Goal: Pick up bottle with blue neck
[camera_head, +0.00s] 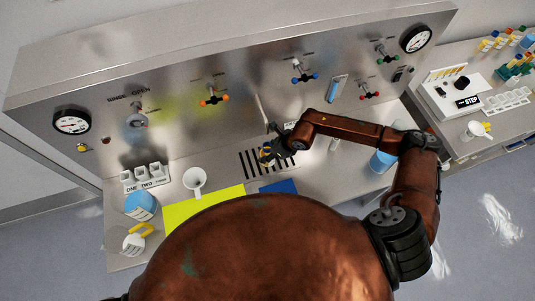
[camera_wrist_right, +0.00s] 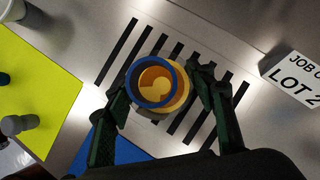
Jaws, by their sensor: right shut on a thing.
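The bottle with the blue neck (camera_wrist_right: 152,87) is seen from above in the right wrist view, with a round blue rim and a yellow-orange body. It is over the dark slots in the metal counter; I cannot tell whether it touches them. In the head view only a small yellow and blue part of the bottle (camera_head: 265,156) shows beside my gripper. My right gripper (camera_head: 273,146) is shut on the bottle, with its dark green fingers (camera_wrist_right: 162,92) on either side of it. My left gripper is not in view.
A yellow mat (camera_head: 205,206) and a blue mat (camera_head: 281,187) lie at the counter front. A white funnel-like cup (camera_head: 195,179) and a blue-topped container (camera_head: 140,203) stand at left. A panel with valves and gauges (camera_head: 72,121) rises behind. A label card (camera_wrist_right: 297,78) lies right of the slots.

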